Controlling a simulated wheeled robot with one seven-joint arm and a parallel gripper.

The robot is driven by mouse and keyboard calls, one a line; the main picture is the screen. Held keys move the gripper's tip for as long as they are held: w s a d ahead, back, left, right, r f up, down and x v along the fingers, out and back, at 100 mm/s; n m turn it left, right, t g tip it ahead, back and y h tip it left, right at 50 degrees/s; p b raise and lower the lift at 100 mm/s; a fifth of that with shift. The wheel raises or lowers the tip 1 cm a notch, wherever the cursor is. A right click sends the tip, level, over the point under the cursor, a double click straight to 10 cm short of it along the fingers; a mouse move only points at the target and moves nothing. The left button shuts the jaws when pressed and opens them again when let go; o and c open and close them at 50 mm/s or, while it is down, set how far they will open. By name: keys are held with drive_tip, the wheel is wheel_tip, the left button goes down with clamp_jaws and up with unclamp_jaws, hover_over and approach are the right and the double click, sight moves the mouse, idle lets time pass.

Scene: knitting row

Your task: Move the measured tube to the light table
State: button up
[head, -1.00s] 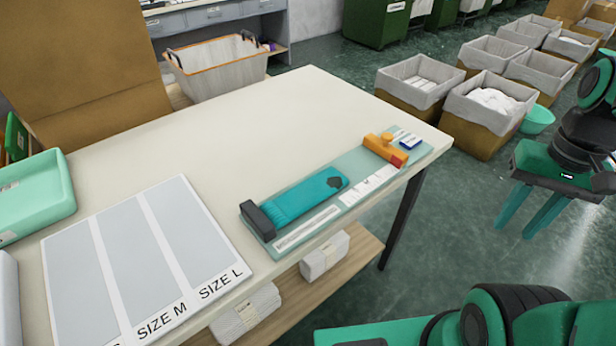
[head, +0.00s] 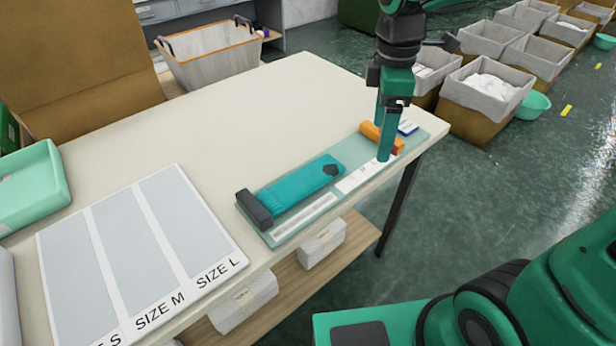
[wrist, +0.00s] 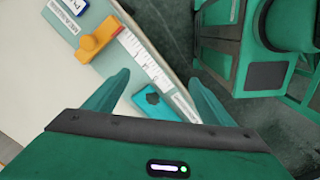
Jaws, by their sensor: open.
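The teal tube (head: 297,188) lies flat on a pale green measuring board (head: 290,236) at the table's front edge. It has a dark patch near its right end, and a dark block sits at its left end. In the wrist view, the patched end of the tube (wrist: 155,102) shows beyond my palm, and the rest is hidden. My gripper (head: 384,140) is open and empty, pointing down over the board's right part, near the orange slider (head: 370,131). Its two fingers (wrist: 158,80) are apart in the wrist view. I cannot identify a light table.
A sheet with SIZE M and SIZE L lanes (head: 130,245) lies left of the board. A mint tray (head: 45,190) is at the far left. The table's back middle (head: 230,130) is clear. White bundles (head: 322,243) sit on the shelf below. Lined bins (head: 465,110) stand at right.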

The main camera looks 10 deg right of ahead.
drive_tip(key=w+a+n, duration=0.1)
drive_tip(key=a+n, duration=0.8)
drive_tip(key=a, duration=0.5)
hover_over(310, 176)
drive_tip(key=f, duration=0.4)
drive_tip(key=a+f, duration=0.1)
drive_tip(key=shift+f, duration=0.4)
drive_tip(key=shift+d+f, duration=0.25)
drive_tip(key=shift+f, duration=1.25)
drive_tip(key=shift+d+f, duration=0.2)
drive_tip(key=shift+f, duration=1.25)
drive_tip(key=c, duration=1.2)
drive_tip(key=shift+r, duration=0.1)
drive_tip(key=shift+c, duration=0.2)
wheel_tip(310, 176, up, 10)
